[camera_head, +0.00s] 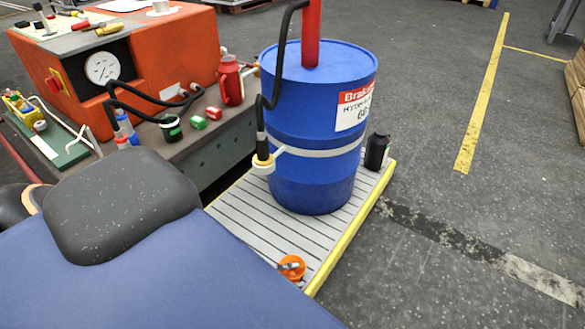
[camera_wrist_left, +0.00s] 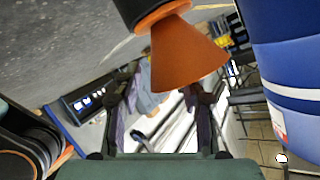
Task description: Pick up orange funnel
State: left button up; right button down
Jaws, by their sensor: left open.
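The orange funnel (camera_wrist_left: 188,62) shows in the left wrist view as a cone, with its narrow end against a dark part with an orange band. I cannot tell what that part is. In the head view, a small orange object (camera_head: 292,267) with dark and pale bits at its middle sits at the pallet's near corner; it appears to be the funnel seen from above. My left gripper (camera_wrist_left: 163,100) is open and empty in the wrist view, with the funnel in front of its fingers. I cannot make it out in the head view. My right gripper is not in view.
A blue drum (camera_head: 302,182) with a red pipe stands on the slatted pallet (camera_head: 245,210); its side (camera_wrist_left: 292,70) is close at the right of the wrist view. A black bottle (camera_head: 377,150) stands behind it. An orange machine (camera_head: 170,50) stands on the left.

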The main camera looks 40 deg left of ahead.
pick_arm(q)
jog(key=shift+w+d+f, duration=0.1)
jog(key=shift+w+f, duration=0.05)
jog(key=shift+w, duration=0.15)
jog(key=shift+c, duration=0.2)
grip_shut()
